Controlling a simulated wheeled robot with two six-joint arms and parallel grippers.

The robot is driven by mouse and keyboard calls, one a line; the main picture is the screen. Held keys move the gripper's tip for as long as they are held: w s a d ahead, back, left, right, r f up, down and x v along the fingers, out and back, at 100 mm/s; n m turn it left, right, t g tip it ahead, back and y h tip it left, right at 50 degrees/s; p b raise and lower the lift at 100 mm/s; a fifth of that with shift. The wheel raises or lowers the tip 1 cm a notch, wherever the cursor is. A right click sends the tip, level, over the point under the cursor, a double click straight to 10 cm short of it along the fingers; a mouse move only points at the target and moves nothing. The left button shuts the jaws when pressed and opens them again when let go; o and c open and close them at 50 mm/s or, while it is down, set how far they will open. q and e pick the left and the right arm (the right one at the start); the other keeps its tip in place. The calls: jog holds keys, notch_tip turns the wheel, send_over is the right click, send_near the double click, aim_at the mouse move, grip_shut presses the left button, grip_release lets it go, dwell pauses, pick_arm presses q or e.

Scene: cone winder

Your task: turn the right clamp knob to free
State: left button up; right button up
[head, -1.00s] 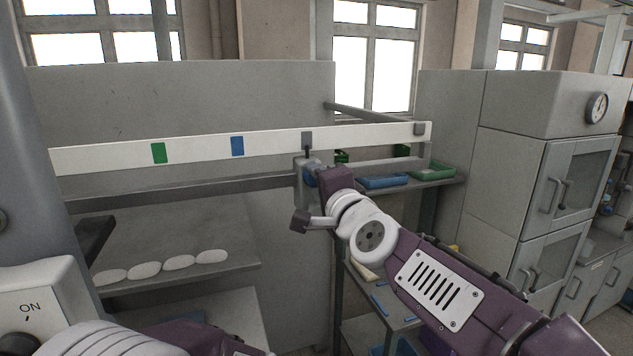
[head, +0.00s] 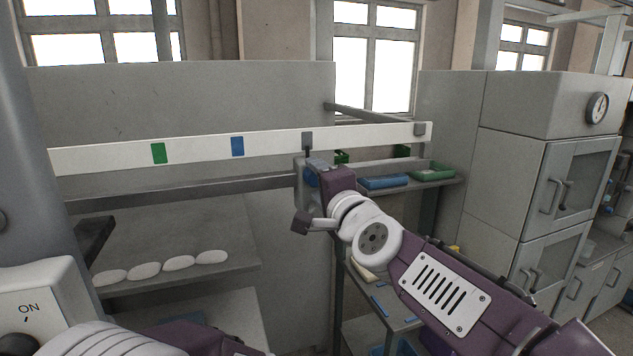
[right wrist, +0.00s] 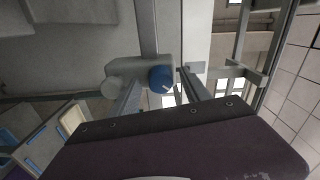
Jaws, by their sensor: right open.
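The right clamp knob (head: 311,179) is a blue round knob on a grey clamp block (head: 299,172) under the white rail (head: 270,146). It also shows in the right wrist view (right wrist: 160,79), near the middle. My right gripper (right wrist: 159,84) is open, with one finger on each side of the knob in that view. I cannot tell whether the fingers touch it. In the head view my purple right wrist partly hides the knob. My left gripper is out of view.
A green mark (head: 158,153) and a blue mark (head: 237,146) are on the rail. A shelf (head: 230,257) with several white oval pieces is below. Blue (head: 384,182) and green (head: 432,169) trays stand on a shelf behind my right wrist.

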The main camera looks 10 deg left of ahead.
jog(key=v, duration=0.8)
jog(key=shift+s+d, duration=0.2)
